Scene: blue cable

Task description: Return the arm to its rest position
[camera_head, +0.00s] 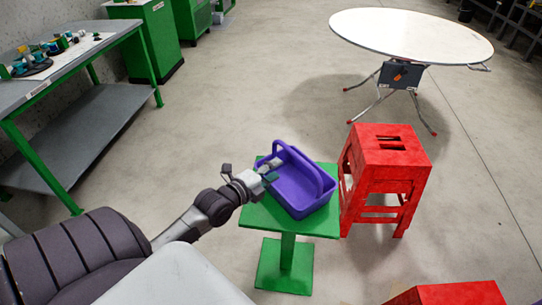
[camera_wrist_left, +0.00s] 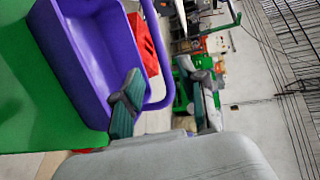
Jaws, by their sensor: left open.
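My left arm reaches in from the lower left in the head view. Its gripper (camera_head: 268,171) is at the left rim of a purple basket (camera_head: 299,190). My right gripper is out of view.
A red stool (camera_head: 384,165) stands just right of the green stand. A round white table (camera_head: 410,35) is at the back right. A grey workbench (camera_head: 75,65) with small parts is at the left. Another red object (camera_head: 455,294) is at the bottom right. Open floor lies behind the basket.

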